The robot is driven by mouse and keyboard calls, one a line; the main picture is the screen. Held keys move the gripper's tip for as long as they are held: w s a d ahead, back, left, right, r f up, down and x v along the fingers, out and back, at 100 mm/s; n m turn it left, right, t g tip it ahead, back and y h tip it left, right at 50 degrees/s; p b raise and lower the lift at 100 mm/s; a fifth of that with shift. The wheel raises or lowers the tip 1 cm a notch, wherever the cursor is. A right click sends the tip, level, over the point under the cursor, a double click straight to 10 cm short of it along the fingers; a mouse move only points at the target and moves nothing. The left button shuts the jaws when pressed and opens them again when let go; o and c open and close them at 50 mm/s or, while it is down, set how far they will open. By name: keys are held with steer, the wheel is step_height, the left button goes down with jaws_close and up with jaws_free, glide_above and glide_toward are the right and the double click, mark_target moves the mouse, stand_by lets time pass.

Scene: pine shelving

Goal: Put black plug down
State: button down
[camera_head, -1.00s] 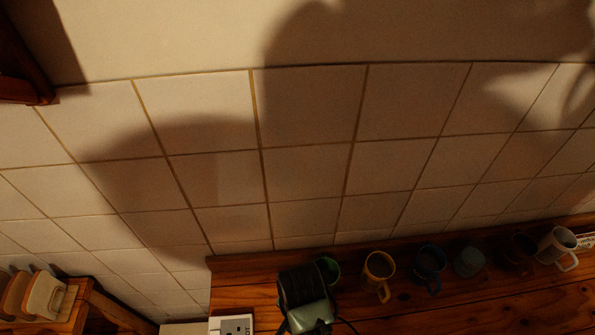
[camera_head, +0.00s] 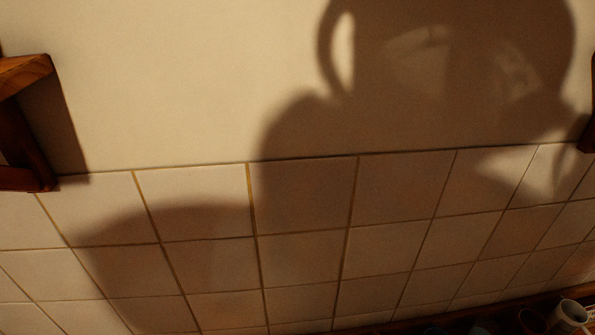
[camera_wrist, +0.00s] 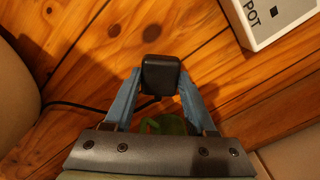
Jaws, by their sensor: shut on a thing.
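The black plug (camera_wrist: 161,75) shows in the middle of the wrist view, over a pine surface. My gripper (camera_wrist: 158,83) is shut on it, with one blue finger on each side. A black cord runs off to the left behind the left finger. I cannot tell whether the plug touches the wood. In the head view neither the plug nor my gripper shows.
A white box marked "POT" (camera_wrist: 262,33) lies at the upper right of the wrist view, close to the plug. Bare pine boards (camera_wrist: 85,55) show to the left. In the head view, a white mug (camera_head: 570,314) stands at the lower right below a tiled wall (camera_head: 300,240).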

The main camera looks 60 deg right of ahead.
steer(key=shift+f, duration=0.45)
steer(key=shift+c, duration=1.1)
jaws_free()
steer(key=shift+r, duration=0.15)
step_height(320, 180, up, 13)
